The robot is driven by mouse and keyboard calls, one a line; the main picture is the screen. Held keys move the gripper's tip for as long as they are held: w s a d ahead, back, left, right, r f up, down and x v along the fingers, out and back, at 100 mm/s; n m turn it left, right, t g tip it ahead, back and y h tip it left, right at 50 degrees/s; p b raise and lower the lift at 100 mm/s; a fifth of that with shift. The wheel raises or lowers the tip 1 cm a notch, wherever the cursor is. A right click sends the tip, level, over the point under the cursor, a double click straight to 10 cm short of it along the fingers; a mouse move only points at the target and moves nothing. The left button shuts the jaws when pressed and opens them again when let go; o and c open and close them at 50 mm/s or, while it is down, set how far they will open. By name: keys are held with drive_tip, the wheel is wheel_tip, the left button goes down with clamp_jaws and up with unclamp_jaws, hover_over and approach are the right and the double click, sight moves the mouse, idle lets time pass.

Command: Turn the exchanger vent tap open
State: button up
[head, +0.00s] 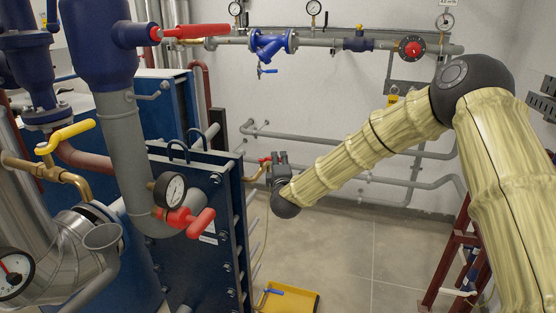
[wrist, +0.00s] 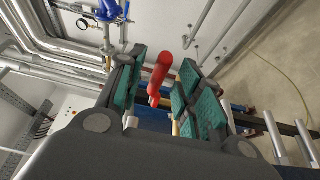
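A small tap with a red handle (head: 264,160) sits on a brass-coloured pipe at the top right edge of the dark blue exchanger plate (head: 196,205). In the wrist view the red handle (wrist: 161,70) stands between the two green finger pads of my gripper (wrist: 163,60). The fingers are apart, with a visible gap on each side of the handle, so my gripper is open around or just short of it. In the head view my gripper (head: 279,159) is beside the handle, on its right, and partly hides it.
A red-handled valve (head: 187,221) and a pressure gauge (head: 170,190) stand on the near grey pipe. A yellow lever (head: 65,136) is at the left. A yellow tray (head: 303,301) lies on the floor. Grey pipes run along the back wall. Floor right of the exchanger is mostly clear.

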drive_tip(key=shift+w+a, duration=0.1)
drive_tip(key=shift+w, duration=1.15)
clamp_jaws()
